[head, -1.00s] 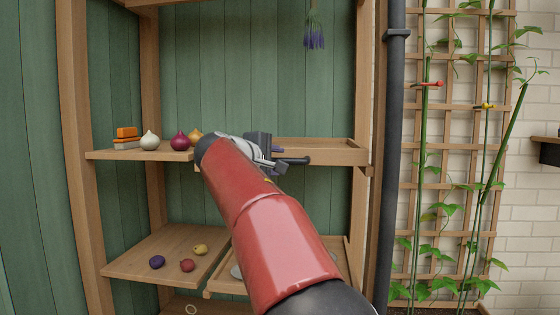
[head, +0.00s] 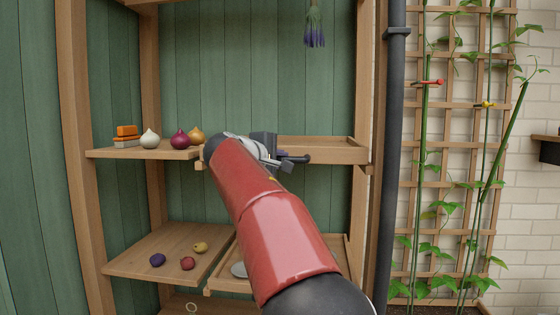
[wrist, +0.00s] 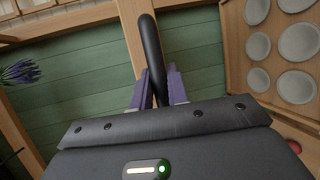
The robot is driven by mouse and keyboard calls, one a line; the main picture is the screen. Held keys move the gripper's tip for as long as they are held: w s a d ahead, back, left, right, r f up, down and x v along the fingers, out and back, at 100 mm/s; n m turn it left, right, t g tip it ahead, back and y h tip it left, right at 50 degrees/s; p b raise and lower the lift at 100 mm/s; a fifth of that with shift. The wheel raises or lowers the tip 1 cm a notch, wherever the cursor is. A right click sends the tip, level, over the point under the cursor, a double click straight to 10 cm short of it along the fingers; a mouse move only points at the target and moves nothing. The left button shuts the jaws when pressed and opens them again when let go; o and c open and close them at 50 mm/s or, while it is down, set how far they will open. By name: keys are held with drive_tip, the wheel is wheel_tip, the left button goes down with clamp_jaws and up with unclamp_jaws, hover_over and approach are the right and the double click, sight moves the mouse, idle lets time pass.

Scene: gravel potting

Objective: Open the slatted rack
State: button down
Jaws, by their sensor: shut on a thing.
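The slatted rack (head: 345,153) appears to be the wooden tray-like frame at the right of the middle shelf level; my arm covers much of its front. My gripper (head: 279,155) is at that front, with its dark body beside a black handle (head: 297,159). In the wrist view my gripper's purple fingers (wrist: 158,88) are shut on the black curved handle (wrist: 151,45), one finger on each side of it. The rack's slats are not clear, and how far it stands out is hard to tell.
A shelf (head: 110,154) at left holds onions and an orange-topped block. Below, a shelf (head: 135,262) holds several small bulbs. A lower tray (head: 219,283) holds pale discs, which the wrist view shows at right. A dark pipe (head: 391,180) and a trellis (head: 460,107) stand right.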

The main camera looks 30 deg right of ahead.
drive_tip(key=s+a+b, duration=0.3)
drive_tip(key=s+a, duration=0.3)
drive_tip(key=s, duration=0.3)
drive_tip(key=s+a+b, duration=0.3)
drive_tip(key=s+a, duration=0.4)
drive_tip(key=s, duration=0.3)
drive_tip(key=shift+s+a+b, duration=0.15)
drive_tip(key=shift+s+b, duration=0.15)
drive_tip(key=shift+b, duration=0.05)
drive_tip(key=c, duration=1.4)
unclamp_jaws()
drive_tip(key=shift+o, duration=0.2)
drive_tip(key=p+v, duration=0.1)
drive_tip(key=v, duration=0.6)
drive_tip(key=shift+s+a, duration=0.2)
drive_tip(key=shift+a, duration=0.1)
